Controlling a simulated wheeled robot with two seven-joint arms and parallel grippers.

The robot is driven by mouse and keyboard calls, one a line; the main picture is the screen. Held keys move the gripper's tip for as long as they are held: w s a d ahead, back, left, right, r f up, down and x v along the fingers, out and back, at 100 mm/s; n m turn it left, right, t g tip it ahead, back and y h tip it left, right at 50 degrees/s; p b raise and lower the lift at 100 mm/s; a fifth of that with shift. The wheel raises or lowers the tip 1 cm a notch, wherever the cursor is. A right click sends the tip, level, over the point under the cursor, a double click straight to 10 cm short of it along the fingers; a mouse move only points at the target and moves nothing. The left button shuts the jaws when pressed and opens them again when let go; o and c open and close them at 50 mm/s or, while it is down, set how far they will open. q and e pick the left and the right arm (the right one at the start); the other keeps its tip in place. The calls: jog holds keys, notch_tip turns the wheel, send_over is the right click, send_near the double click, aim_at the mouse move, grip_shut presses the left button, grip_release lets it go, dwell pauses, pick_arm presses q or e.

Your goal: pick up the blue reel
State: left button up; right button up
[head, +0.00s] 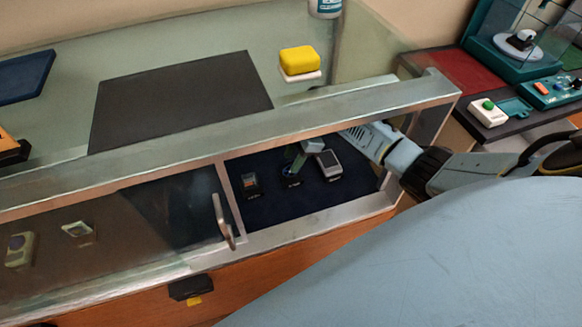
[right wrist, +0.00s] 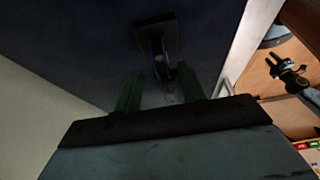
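The blue reel (head: 291,181) is small and dark, and stands on the navy floor inside the open right part of the glass display case. My right gripper (head: 297,161) reaches in from the right and partly covers it. In the right wrist view my right gripper (right wrist: 160,90) has its two green fingers apart. The blue reel (right wrist: 161,70) shows just beyond and between the fingertips, with a dark label plate behind it. No contact is visible.
A small dark device (head: 250,184) stands left of the reel and a grey device (head: 329,165) right of it. The case's metal top rail (head: 200,147) runs above my right gripper. A sliding door with a handle (head: 222,221) covers the left part.

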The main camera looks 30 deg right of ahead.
aim_at(292, 162)
jog(key=b+x, duration=0.1)
jog(key=x, duration=0.3)
jog(key=shift+s+a, duration=0.1)
jog(key=shift+s, duration=0.05)
jog(key=shift+f, duration=0.15)
jog(key=shift+c, duration=1.4)
grip_shut()
pick_arm(q)
jog(key=shift+a+f, duration=0.55)
jog(key=shift+a, duration=0.3)
jog(key=shift+w+d, duration=0.1)
jog(key=shift+d, duration=0.05)
